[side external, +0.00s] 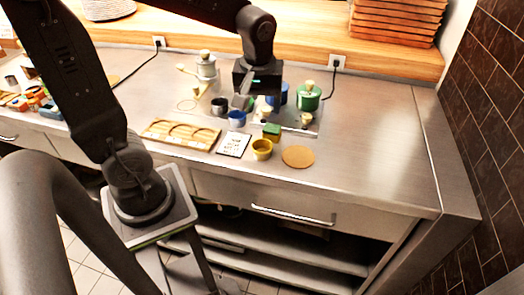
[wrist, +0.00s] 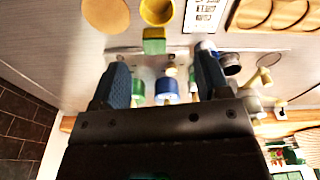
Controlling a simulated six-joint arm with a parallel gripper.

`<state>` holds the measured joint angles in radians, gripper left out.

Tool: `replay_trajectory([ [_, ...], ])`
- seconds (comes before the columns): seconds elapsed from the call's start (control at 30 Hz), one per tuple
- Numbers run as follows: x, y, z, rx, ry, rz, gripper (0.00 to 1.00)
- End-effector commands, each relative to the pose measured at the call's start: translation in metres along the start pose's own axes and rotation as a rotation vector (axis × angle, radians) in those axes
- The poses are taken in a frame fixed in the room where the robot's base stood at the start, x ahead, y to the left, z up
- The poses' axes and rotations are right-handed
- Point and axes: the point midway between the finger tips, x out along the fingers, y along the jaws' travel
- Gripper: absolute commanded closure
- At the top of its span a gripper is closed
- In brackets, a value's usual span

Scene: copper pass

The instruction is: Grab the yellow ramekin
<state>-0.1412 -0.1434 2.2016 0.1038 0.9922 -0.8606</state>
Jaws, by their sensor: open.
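The yellow ramekin (side external: 262,150) stands upright near the counter's front edge, between a white card and a round cork mat. It looks empty in the wrist view (wrist: 157,12), where it is at the top edge and partly cut off. My gripper (side external: 252,100) is above the counter, farther back than the ramekin and higher than it. In the wrist view my gripper (wrist: 163,66) has its two fingers wide apart with nothing held between them. The ramekin lies beyond the fingertips, apart from them.
A green and yellow block (side external: 271,131) sits just behind the ramekin. The cork mat (side external: 298,156) is to its right, the white card (side external: 234,144) to its left. The right counter is clear.

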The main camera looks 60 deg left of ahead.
Motion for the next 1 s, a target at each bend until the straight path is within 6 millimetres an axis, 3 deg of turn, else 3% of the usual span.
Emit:
replay_trajectory([
  [0.17,0.019,0.000,-0.003,-0.036,-0.010,-0.018,0.31],
  [0.5,0.080,0.000,-0.002,-0.034,-0.010,-0.016,0.31],
  [0.77,0.098,0.000,0.001,-0.032,-0.009,-0.015,0.31],
  [1.0,0.132,0.003,0.006,-0.031,-0.009,-0.015,0.31],
])
